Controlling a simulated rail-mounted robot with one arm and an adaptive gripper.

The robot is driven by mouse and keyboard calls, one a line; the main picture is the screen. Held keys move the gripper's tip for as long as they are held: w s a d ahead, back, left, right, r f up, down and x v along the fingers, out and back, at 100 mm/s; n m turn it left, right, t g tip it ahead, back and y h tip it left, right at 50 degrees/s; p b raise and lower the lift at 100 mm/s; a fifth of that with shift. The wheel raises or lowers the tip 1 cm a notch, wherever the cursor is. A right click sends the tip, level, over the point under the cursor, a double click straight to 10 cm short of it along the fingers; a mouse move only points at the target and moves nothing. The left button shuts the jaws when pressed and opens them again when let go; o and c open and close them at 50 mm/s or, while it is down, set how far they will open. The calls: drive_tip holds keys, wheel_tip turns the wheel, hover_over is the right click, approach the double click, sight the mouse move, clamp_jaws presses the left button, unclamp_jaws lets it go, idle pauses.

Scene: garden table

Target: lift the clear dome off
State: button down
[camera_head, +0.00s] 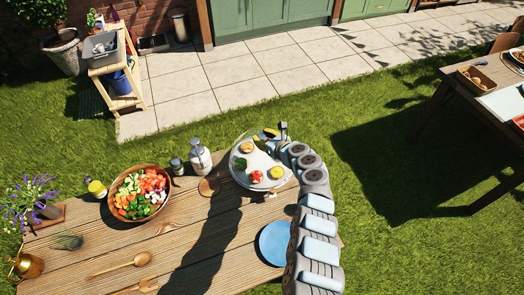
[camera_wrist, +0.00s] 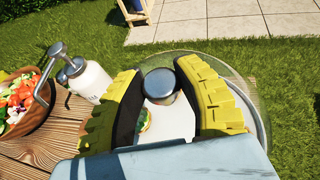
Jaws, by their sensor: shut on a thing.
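The clear dome (camera_head: 244,158) is at the back edge of the wooden table, with colourful food pieces showing through or beneath it. Its edge also shows in the wrist view (camera_wrist: 259,98), behind my right finger. My gripper (camera_wrist: 163,98) has its two yellow-backed fingers on either side of the dome's round grey knob (camera_wrist: 159,81) and is shut on it. In the head view my wrist hides part of the dome's right side and my fingertips are hard to make out. I cannot tell whether the dome's rim touches what is under it.
A pump bottle (camera_head: 200,158) stands left of the dome, close to my left finger in the wrist view. A salad bowl (camera_head: 116,204) stands farther left. A blue plate (camera_head: 273,243) lies in front, beside my arm. Grass lies beyond the table's back edge.

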drive_tip(key=shift+r, duration=0.15)
wheel_tip(320, 180, up, 3)
drive_tip(key=shift+f+p, duration=0.1)
drive_tip(key=shift+p, duration=0.9)
drive_tip(key=shift+s+r, duration=0.15)
drive_tip(key=shift+r, duration=0.2)
drive_tip(key=shift+s+r+p, duration=0.8)
drive_tip(key=shift+r+p, duration=0.15)
drive_tip(key=shift+p, duration=0.25)
drive_tip(key=s+r, duration=0.7)
drive_tip(key=s, duration=0.5)
drive_tip(key=shift+d+r, duration=0.2)
drive_tip(key=shift+r, duration=0.05)
drive_tip(key=shift+s+a, duration=0.1)
